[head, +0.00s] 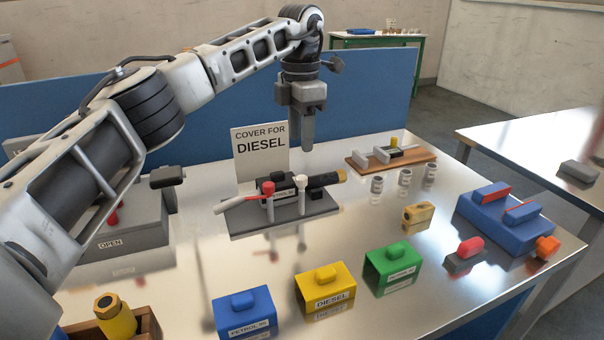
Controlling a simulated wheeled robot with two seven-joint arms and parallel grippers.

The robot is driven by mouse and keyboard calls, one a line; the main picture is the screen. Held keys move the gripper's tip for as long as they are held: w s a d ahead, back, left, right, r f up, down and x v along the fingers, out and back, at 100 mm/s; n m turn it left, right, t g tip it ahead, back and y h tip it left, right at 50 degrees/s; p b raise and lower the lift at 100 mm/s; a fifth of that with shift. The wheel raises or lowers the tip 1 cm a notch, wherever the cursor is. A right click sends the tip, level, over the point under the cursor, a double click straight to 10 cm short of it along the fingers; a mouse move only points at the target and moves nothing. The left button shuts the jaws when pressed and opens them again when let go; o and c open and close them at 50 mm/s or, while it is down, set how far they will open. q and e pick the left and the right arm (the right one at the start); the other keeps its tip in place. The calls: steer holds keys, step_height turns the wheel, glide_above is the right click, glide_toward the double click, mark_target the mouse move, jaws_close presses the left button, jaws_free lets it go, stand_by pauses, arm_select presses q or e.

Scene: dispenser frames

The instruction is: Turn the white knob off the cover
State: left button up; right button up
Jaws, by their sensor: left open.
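The white knob (301,181) tops a pale upright post at the front of a dark assembly (320,181) on a grey base plate (318,208). A red knob (268,188) on a similar post stands just left of it. A sign reading "COVER FOR DIESEL" (261,152) stands behind. My left gripper (300,149) points down above and behind the white knob, apart from it and empty. It is open, though its fingers overlap in this view. The cover itself I cannot clearly pick out. My right gripper is out of view.
Blue (243,312), yellow (325,287) and green (390,268) covers stand along the front. A wooden board (420,158) with a small device and several metal cylinders (404,178) are at the back right. A blue block (490,218) is at right. My left arm spans the left side.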

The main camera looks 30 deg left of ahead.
mark_target(301, 177)
arm_select(q)
step_height(301, 177, down, 10)
steer(key=shift+r+p, duration=0.2)
steer(key=shift+p, duration=0.2)
jaws_close()
